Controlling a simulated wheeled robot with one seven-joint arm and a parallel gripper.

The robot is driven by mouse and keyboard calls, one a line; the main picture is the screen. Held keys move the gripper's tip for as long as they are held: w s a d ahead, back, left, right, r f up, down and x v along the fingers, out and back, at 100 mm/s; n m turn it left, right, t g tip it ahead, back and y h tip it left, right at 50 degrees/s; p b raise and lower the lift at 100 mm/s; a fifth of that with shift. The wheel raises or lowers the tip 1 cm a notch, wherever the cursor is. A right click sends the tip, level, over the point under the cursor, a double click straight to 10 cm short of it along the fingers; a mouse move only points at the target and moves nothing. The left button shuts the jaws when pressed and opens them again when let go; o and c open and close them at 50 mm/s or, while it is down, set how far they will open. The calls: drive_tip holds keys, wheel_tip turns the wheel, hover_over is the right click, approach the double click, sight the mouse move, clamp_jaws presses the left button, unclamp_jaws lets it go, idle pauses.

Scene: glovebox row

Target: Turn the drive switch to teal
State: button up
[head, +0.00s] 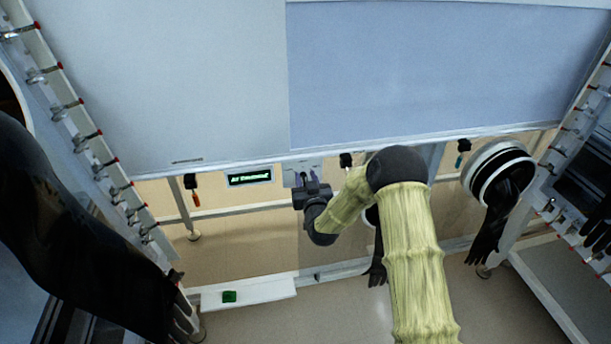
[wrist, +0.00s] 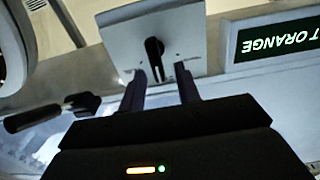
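The drive switch shows in the wrist view as a black lever (wrist: 154,52) on a pale grey plate (wrist: 185,35). In the head view the plate (head: 301,168) is on the front rail, partly hidden by my gripper (head: 308,188). In the wrist view my gripper (wrist: 160,77) is open, its two dark fingers apart. The lever's near end appears between the fingertips; contact cannot be told.
Black-topped items hang along the rail: one orange (head: 195,190), one black (head: 346,160) near my arm, one teal (head: 463,152). A glove port (head: 497,170) with a black glove is at right.

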drive_tip(key=shift+w+a, duration=0.2)
drive_tip(key=shift+w, duration=0.5)
clamp_jaws()
drive_tip(key=shift+m, duration=0.3)
drive_tip(key=shift+d+f+m+b, duration=0.1)
drive_tip(key=shift+d+m+b, duration=0.15)
drive_tip(key=shift+m+b, duration=0.6)
drive_tip(key=shift+w+d+m+b, duration=0.1)
drive_tip(key=shift+d+m+b, duration=0.05)
drive_tip(key=shift+m+b, duration=0.65)
drive_tip(key=shift+w+d+m+b, duration=0.15)
drive_tip(key=shift+m+b, duration=0.3)
drive_tip(key=shift+m, duration=0.5)
drive_tip(key=shift+s, duration=0.1)
